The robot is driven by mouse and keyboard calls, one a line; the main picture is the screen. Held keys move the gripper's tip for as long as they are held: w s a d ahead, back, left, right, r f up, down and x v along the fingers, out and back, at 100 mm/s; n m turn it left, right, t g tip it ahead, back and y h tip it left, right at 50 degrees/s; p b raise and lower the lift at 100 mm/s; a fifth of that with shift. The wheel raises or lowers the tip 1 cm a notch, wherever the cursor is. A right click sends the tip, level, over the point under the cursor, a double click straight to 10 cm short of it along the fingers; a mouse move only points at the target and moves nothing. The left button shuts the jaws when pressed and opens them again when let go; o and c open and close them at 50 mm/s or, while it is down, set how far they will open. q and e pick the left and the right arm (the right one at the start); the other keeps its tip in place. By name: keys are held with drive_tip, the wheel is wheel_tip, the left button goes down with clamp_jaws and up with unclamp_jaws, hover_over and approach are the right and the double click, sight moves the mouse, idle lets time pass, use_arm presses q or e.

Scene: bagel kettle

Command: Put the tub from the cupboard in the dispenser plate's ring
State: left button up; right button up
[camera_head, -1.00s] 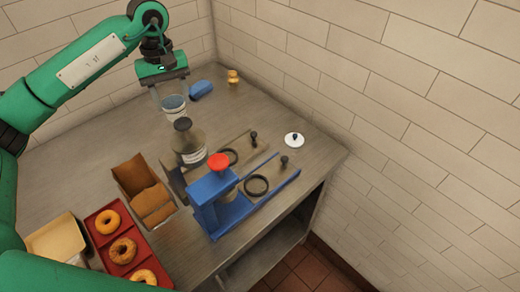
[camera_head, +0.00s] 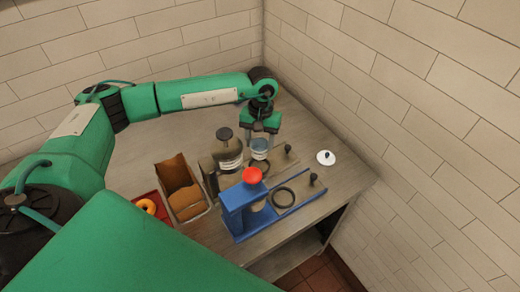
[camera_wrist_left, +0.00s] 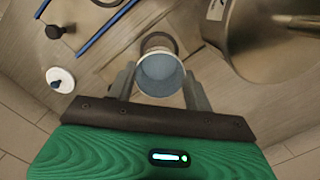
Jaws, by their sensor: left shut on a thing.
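My left gripper (camera_head: 262,133) is shut on the tub (camera_head: 260,148), a clear cup with a blue-grey inside. It is upright beside the steel dispenser (camera_head: 230,155) with the black knob. In the left wrist view the tub (camera_wrist_left: 160,75) sits between the two fingers (camera_wrist_left: 158,88), and a dark ring (camera_wrist_left: 157,38) shows just past its far rim. I cannot tell whether the tub's base is in that ring or above it. The steel dispenser's plate (camera_head: 285,160) is partly hidden by the tub. My right gripper is not in view.
The blue dispenser (camera_head: 238,208) with a red knob stands in front, with its own empty ring (camera_head: 284,197). A white lid (camera_head: 326,158) lies to the right. A brown box (camera_head: 178,185) and a red tray with a bagel (camera_head: 146,206) are at left. Tiled walls close the back and right.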

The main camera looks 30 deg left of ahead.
sight(259, 155)
use_arm(q)
wheel_tip(259, 155, down, 3)
drive_tip(key=shift+r+p, duration=0.2)
drive_tip(key=shift+p, duration=0.1)
wheel_tip(259, 155, down, 3)
drive_tip(key=shift+f+p, duration=0.1)
drive_tip(key=shift+p, duration=0.65)
drive_tip(key=shift+f, duration=0.4)
drive_tip(key=shift+f, duration=0.1)
drive_tip(key=shift+f, duration=0.15)
drive_tip(key=o, duration=1)
drive_tip(key=shift+r, duration=0.2)
